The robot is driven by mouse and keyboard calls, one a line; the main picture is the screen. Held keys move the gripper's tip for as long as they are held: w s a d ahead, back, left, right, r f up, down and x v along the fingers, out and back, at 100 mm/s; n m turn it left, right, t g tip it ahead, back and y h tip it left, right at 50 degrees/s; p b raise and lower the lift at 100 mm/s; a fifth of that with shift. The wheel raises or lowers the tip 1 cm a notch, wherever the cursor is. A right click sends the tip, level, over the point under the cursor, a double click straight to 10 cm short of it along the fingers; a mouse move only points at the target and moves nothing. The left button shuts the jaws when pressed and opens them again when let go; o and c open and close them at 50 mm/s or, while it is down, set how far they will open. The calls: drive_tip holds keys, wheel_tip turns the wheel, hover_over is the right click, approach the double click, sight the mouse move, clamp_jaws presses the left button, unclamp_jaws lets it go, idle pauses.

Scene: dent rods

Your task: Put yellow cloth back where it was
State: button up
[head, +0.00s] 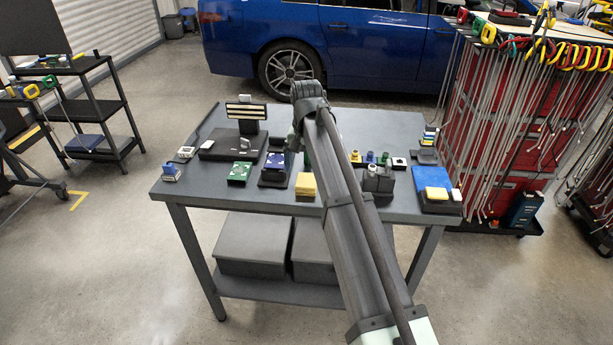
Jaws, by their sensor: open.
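A second flat yellow piece (436,193) lies at the table's right end, on a dark base beside a blue folded cloth (431,177). My arm reaches over the table from the lower right and bends down at its far end. My gripper's fingers are hidden behind the arm, so I cannot see what is between them. The yellow cloth at the front appears to lie free on the table.
Left of the cloth stand a dark holder with blue items (274,168), a green box (240,173) and a lamp-like stand (247,126). A dark block with small bottles (378,178) is right of my arm.

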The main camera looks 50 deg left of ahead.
sight(306, 180)
wheel_tip(306, 180, up, 6)
drive_tip(key=shift+r, duration=0.2)
